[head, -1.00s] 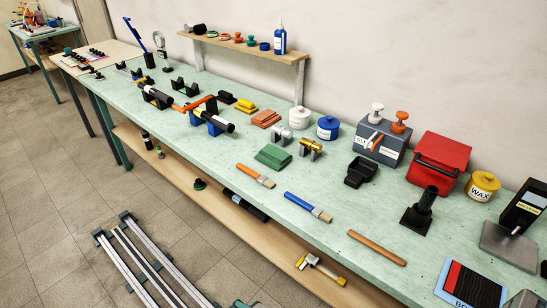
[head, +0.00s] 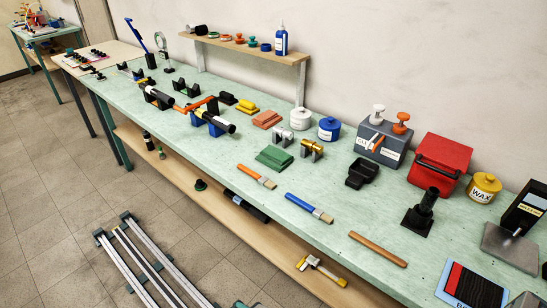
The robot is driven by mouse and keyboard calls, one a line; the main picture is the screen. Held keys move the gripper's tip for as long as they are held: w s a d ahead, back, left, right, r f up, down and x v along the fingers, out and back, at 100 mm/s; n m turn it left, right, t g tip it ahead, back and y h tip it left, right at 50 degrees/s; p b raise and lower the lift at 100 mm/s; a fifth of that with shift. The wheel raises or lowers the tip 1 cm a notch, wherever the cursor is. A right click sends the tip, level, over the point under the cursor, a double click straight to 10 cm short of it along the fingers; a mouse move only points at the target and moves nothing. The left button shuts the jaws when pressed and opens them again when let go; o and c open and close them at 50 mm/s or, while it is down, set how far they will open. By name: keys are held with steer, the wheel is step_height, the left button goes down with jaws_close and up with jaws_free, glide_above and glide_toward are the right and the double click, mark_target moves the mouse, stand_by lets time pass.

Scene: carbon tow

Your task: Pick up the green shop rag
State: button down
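The green shop rag (head: 274,158) lies folded and flat on the pale green workbench (head: 330,235), near the middle of its length. Nothing covers it. A silver fitting and a gold fitting stand just behind it, and an orange-handled brush lies in front of it. My gripper is not in the head view, so its opening and its distance from the rag do not show.
An orange rag (head: 267,119) and a yellow rag (head: 246,107) lie further back left. A gold fitting (head: 312,149) stands close to the green rag's right. An orange-handled brush (head: 257,176) and a blue-handled brush (head: 309,208) lie near the front edge. Rails (head: 150,265) stand on the floor.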

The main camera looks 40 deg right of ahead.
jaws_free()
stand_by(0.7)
